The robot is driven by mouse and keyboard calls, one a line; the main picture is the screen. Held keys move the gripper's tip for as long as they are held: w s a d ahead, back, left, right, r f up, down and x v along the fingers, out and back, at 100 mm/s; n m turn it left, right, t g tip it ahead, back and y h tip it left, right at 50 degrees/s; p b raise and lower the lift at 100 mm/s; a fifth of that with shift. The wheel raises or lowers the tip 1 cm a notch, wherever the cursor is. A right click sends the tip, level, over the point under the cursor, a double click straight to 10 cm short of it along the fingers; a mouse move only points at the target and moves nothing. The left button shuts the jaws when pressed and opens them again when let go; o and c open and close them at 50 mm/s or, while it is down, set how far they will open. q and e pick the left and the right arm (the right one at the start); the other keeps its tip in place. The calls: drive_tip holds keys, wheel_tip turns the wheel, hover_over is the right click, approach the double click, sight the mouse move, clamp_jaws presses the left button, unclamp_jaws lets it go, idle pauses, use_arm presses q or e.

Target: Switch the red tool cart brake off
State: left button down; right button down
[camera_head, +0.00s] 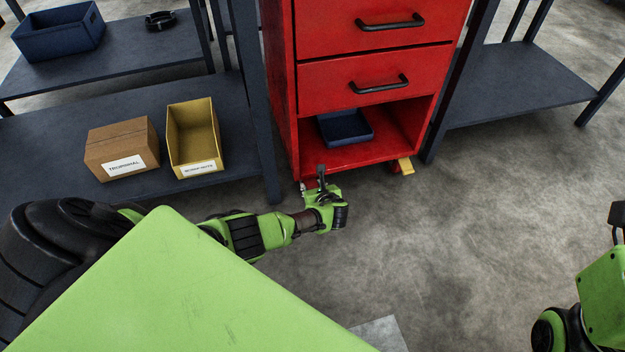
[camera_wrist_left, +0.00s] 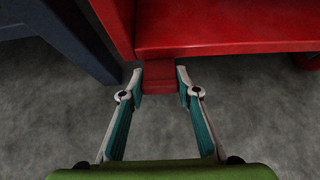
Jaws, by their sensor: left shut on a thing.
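The red tool cart (camera_head: 325,92) stands at the top centre of the head view, with two drawers above an open lower shelf. A small red brake pedal (camera_wrist_left: 160,84) sticks out below its front left corner in the left wrist view. My left gripper (camera_head: 321,174) is low at that corner. Its fingertips (camera_wrist_left: 161,78) are on both sides of the pedal and shut on it. In the head view the gripper hides this pedal. A yellow pedal (camera_head: 405,165) shows under the cart's front right corner. My right gripper (camera_head: 617,213) is cut off at the right edge, its jaws unclear.
A blue tray (camera_head: 344,127) lies on the cart's lower shelf. A dark shelf at left holds a cardboard box (camera_head: 122,150) and a yellow bin (camera_head: 193,138). Dark shelf legs (camera_head: 262,150) stand close left of the cart. The grey floor (camera_head: 450,230) in front is clear.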

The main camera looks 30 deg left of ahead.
use_arm(q)
drive_tip(key=c, duration=1.5)
unclamp_jaws()
drive_tip(key=shift+a, duration=0.1)
drive_tip(key=shift+s+d+r, duration=0.3)
drive_tip(key=shift+d+r, duration=0.1)
drive_tip(key=shift+d, duration=0.1)
drive_tip(key=v, duration=1)
drive_tip(key=shift+s+d+r, duration=0.1)
drive_tip(key=shift+s+r, duration=0.1)
drive_tip(key=shift+s, duration=0.05)
